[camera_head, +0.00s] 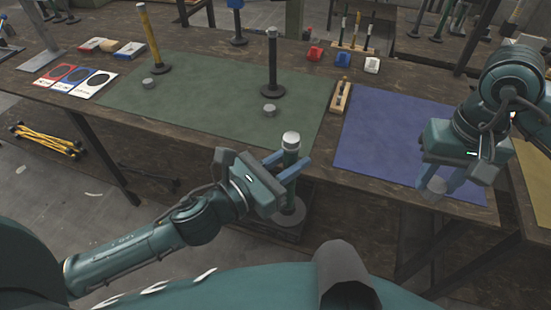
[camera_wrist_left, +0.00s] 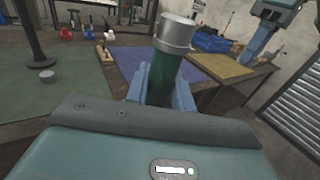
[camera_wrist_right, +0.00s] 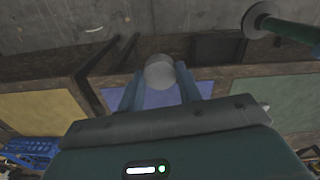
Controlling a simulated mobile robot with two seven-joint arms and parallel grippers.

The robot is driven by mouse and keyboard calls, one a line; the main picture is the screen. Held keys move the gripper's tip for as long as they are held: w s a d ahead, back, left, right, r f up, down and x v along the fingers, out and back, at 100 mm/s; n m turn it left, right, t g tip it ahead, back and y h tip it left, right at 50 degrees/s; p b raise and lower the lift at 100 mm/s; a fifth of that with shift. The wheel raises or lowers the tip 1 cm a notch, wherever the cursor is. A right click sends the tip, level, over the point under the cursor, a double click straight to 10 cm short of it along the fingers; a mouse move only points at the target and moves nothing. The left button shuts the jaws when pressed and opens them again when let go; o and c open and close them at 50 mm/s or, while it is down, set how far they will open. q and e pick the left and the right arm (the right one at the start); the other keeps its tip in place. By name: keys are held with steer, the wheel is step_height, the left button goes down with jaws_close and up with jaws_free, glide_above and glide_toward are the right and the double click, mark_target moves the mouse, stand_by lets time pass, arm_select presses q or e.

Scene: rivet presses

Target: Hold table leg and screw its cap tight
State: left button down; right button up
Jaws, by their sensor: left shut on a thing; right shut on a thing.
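My left gripper (camera_head: 292,168) is shut around the upper part of a green table leg (camera_head: 290,158). The leg stands roughly upright in front of the table edge, with a silver top end (camera_head: 291,139) above the fingers and a round foot (camera_head: 289,213) below. The silver top also shows in the left wrist view (camera_wrist_left: 175,33). My right gripper (camera_head: 437,187) is shut on a grey round cap (camera_wrist_right: 159,72), above the blue mat and apart from the leg. The fingers partly hide the cap in the head view.
A black leg (camera_head: 271,65) and a yellow leg (camera_head: 148,40) stand on the green mat (camera_head: 208,115), each with a loose grey cap nearby. A wooden holder (camera_head: 341,96) stands between the green and blue mat (camera_head: 378,145). Red, blue and white blocks lie behind.

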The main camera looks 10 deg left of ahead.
steer(key=shift+a, duration=0.1)
stand_by(0.3)
steer(key=w+a+r+n, duration=0.1)
steer(key=w+a+r, duration=0.15)
steer(key=a, duration=0.45)
steer(key=w+a+r+n, duration=0.1)
steer(key=a+r, duration=0.3)
steer(key=a, duration=0.2)
step_height(320, 180, up, 6)
steer(key=f+n, duration=0.1)
steer(key=n, duration=0.1)
glide_above(293, 136)
steer(key=shift+r, duration=0.25)
steer(key=shift+f, duration=0.15)
steer(key=shift+f, duration=1.9)
steer(key=shift+f, duration=0.85)
steer(key=shift+f, duration=0.55)
